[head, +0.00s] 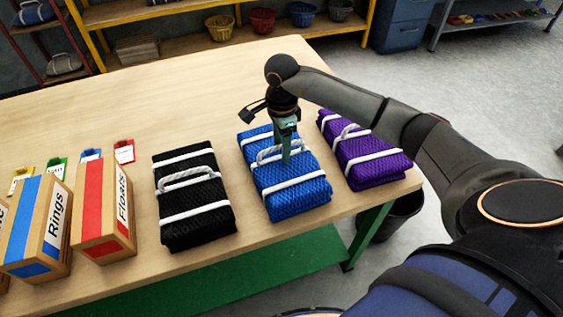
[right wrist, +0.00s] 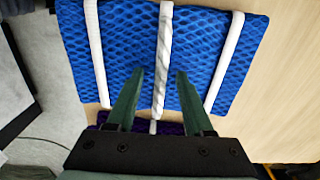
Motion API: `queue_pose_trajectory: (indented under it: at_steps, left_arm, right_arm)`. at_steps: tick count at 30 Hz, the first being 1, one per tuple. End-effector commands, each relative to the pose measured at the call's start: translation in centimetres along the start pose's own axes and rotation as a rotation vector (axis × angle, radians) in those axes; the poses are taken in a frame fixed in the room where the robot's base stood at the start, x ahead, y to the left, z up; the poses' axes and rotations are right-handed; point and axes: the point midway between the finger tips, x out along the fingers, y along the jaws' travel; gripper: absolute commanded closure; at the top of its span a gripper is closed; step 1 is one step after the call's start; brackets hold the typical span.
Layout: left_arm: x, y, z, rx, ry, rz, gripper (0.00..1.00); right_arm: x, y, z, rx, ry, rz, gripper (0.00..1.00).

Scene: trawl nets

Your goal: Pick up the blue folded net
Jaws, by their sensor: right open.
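The blue folded net (head: 290,190) lies on the wooden table between a black and a purple folded net. It has two white straps and a rope handle (head: 270,152) in its middle. My right gripper (head: 286,158) is over the blue net at the handle, pointing down. In the right wrist view the blue net (right wrist: 208,50) fills the upper part. The open fingers (right wrist: 160,78) there stand on either side of the rope handle (right wrist: 165,40). I cannot tell whether they touch the net. My left gripper is not in view.
The black folded net (head: 195,198) lies to the left and the purple folded net (head: 368,155) close to the right, near the table's edge. Boxes marked Rings (head: 38,228) and Floats (head: 102,212) stand further left. The back of the table (head: 180,90) is clear.

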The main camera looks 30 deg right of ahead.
Motion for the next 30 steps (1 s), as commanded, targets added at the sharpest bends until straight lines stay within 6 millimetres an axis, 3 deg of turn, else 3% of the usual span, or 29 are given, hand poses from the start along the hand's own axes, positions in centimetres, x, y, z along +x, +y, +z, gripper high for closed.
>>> queue_pose_trajectory:
  at_steps: [8,22,30]
  left_arm:
    - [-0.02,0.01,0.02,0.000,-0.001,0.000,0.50]
    - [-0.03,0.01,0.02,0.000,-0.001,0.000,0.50]
    - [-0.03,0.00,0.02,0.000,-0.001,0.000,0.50]
  right_arm:
    - [0.35,-0.02,0.04,0.000,-0.001,-0.001,0.48]
    - [0.31,-0.01,0.03,0.000,-0.001,-0.001,1.00]
    - [0.31,0.00,0.02,0.000,-0.001,-0.001,1.00]
